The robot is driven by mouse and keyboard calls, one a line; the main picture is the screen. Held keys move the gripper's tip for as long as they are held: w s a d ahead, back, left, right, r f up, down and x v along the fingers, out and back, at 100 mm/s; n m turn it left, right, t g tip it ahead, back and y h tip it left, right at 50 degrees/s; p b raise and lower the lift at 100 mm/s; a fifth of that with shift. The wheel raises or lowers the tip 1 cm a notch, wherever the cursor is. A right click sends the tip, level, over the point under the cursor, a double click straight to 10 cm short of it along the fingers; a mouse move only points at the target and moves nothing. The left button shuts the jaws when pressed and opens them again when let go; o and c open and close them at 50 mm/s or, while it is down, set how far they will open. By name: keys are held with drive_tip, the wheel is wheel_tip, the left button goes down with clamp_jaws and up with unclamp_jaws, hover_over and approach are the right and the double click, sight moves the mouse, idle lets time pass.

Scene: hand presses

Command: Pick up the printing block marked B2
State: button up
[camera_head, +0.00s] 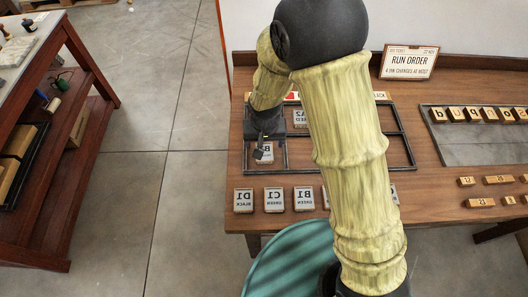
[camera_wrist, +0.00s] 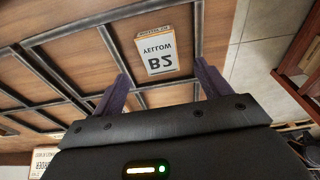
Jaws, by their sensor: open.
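In the head view the block (camera_head: 265,158) is partly hidden by my gripper (camera_head: 262,148). My gripper (camera_wrist: 161,72) is open and empty, its two fingers apart with the block ahead between their lines. The fingers do not visibly touch it. How far above it they are is hard to tell.
A block marked A2 (camera_head: 301,118) sits in a neighbouring compartment. Blocks D1 (camera_head: 243,200), C1 (camera_head: 274,199) and B1 (camera_head: 304,198) stand in a row along the front table edge. My arm hides the rack's middle. A framed tray (camera_head: 474,153) lies at right.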

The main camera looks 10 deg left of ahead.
drive_tip(key=shift+f, duration=0.1)
drive_tip(key=shift+w+f+p, duration=0.15)
drive_tip(key=shift+f+p, duration=0.05)
drive_tip(key=shift+f, duration=1.05)
drive_tip(key=shift+w+f+p, duration=0.15)
drive_tip(key=shift+f+p, duration=0.05)
drive_tip(key=shift+f, duration=1.05)
drive_tip(key=c, duration=1.1)
drive_tip(key=shift+r, duration=0.15)
wheel_tip(320, 180, up, 10)
drive_tip(key=shift+b, duration=0.3)
